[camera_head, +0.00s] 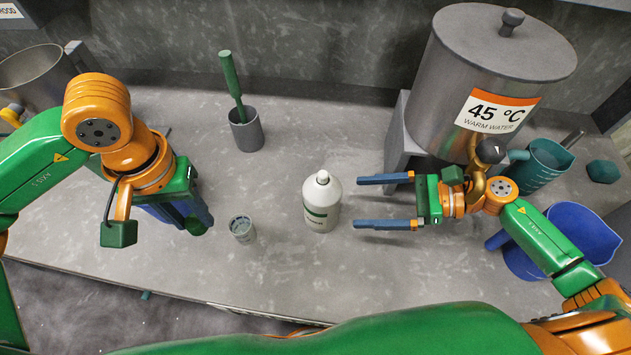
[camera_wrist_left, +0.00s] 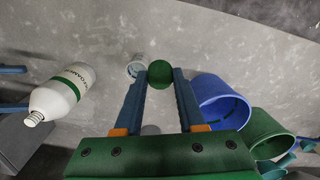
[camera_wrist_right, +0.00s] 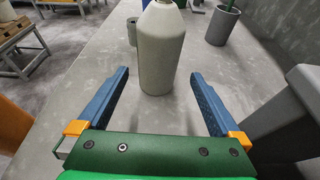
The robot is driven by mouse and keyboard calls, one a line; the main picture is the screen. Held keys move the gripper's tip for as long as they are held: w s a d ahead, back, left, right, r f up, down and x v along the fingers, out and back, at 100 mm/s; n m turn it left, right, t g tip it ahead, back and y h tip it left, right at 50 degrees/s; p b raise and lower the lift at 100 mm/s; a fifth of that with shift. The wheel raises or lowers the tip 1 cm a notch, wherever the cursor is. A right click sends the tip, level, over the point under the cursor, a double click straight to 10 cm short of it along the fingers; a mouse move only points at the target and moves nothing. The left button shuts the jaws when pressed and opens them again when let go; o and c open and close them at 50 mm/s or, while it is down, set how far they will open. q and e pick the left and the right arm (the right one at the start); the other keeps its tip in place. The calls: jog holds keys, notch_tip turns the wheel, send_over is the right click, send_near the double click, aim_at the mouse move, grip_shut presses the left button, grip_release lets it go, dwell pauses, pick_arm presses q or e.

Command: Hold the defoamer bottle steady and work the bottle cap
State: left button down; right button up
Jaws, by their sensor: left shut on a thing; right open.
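The white defoamer bottle (camera_head: 321,213) with a green label band stands upright on the counter. Its bare, threaded neck shows in the left wrist view (camera_wrist_left: 36,117). My right gripper (camera_head: 357,202) is open beside the bottle, fingers level and pointing at it. The bottle body (camera_wrist_right: 160,55) shows just beyond and between the fingertips, apart from them. My left gripper (camera_wrist_left: 159,76) is shut on a round green piece (camera_wrist_left: 159,73), which looks like the bottle cap. It hangs left of the bottle, partly hidden behind my own wrist in the head view.
A small grey cup (camera_head: 242,230) stands between left gripper and bottle. A grey holder (camera_head: 246,132) with a green-handled tool stands behind. A warm water tank (camera_head: 455,95), teal jug (camera_head: 540,170) and blue jug (camera_head: 580,235) are right. Blue (camera_wrist_left: 222,100) and green (camera_wrist_left: 268,130) containers stand near my left gripper.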

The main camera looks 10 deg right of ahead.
aim_at(338, 204)
pick_arm(q)
jog(key=shift+s+a+f, duration=0.1)
jog(key=shift+a+f, duration=0.1)
jog(key=shift+f, duration=0.05)
pick_arm(e)
jog(key=x, duration=0.6)
jog(key=shift+s+a, duration=0.15)
jog(key=shift+a, duration=0.05)
pick_arm(q)
jog(key=shift+f+b, duration=0.15)
jog(key=shift+b, duration=0.25)
pick_arm(e)
jog(key=shift+w+a+f, duration=0.15)
jog(key=shift+w+a, duration=0.05)
jog(key=shift+a, duration=0.35)
jog(key=c, duration=0.6)
jog(key=shift+o, duration=0.8)
grip_shut()
jog(key=shift+o, duration=2.2)
grip_release()
grip_shut()
